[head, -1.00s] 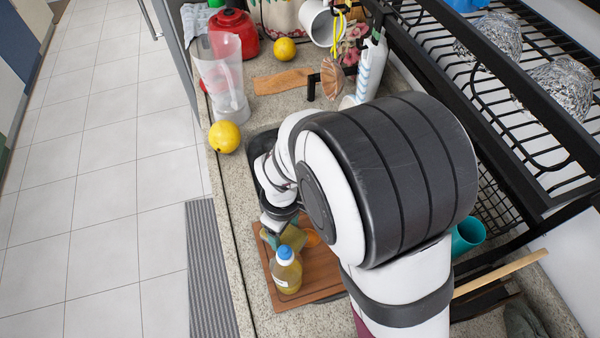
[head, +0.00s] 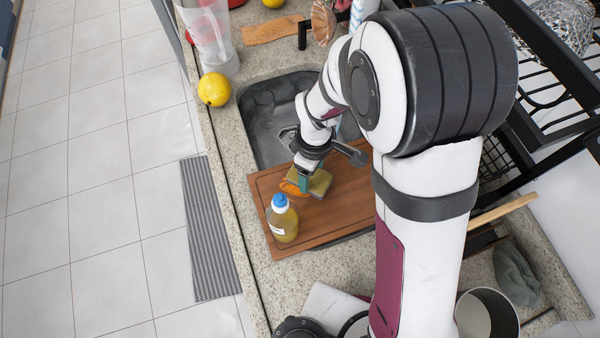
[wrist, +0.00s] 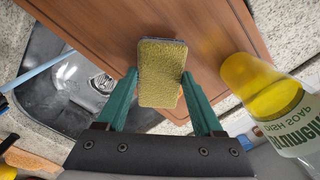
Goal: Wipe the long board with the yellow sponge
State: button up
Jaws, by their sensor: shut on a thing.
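The long board (head: 335,211) is a brown wooden board lying across the near part of the sink. My gripper (head: 303,180) is over the board's left half, shut on the yellow sponge (head: 320,184). In the wrist view the sponge (wrist: 161,72) sits between the two green fingers of my gripper (wrist: 160,88), with its dark layer at the far edge. The board (wrist: 110,28) lies behind it. An orange patch (head: 290,187) shows on the board beside the sponge. I cannot tell whether the sponge touches the board.
A dish soap bottle (head: 282,222) with a blue cap stands on the board's near left part, close to my gripper. The sink basin (head: 262,125) is open beyond the board. A black rack (head: 545,110) stands at the right.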

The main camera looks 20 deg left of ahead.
jog(key=shift+w+d, duration=0.3)
jog(key=shift+s+a, duration=2.85)
jog(key=shift+f, duration=0.15)
notch_tip(320, 180, up, 7)
jog(key=shift+w, duration=0.1)
jog(key=w+d+r+m, duration=0.1)
jog(key=w+r+m, duration=0.3)
jog(key=r, duration=0.8)
jog(key=w+d+r+m, duration=0.1)
jog(key=w+r+m, duration=0.3)
jog(key=r, duration=0.9)
jog(key=shift+r+m, duration=0.3)
jog(key=shift+m, duration=0.2)
